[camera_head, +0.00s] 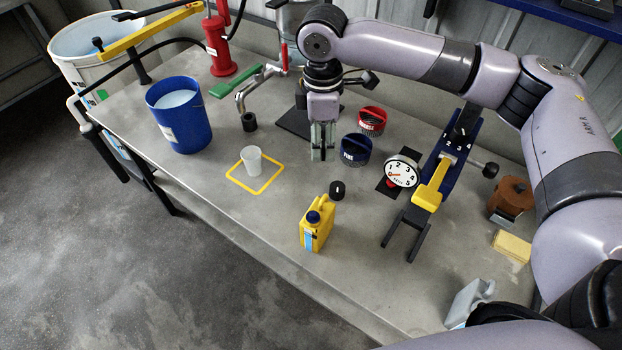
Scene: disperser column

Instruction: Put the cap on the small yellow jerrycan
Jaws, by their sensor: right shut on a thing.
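The small yellow jerrycan (316,232) stands upright at the table's front, with a light blue label on its side. A blue round part (313,217) with a dark middle sits on its top; I cannot tell whether this is a cap or the open neck. My right gripper (323,153) points down above the table, behind the jerrycan and apart from it. Its fingers are close together on a thing too small and hidden to make out. A short black round piece (337,190) with a white mark stands between gripper and jerrycan. My left gripper is out of view.
A white cup (251,159) stands in a yellow outlined square. A blue bucket (180,115) is at left. Blue (355,150) and red (372,121) round containers, a dial gauge (401,172) and a yellow lever (432,187) are right. Bare table lies left of the jerrycan.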

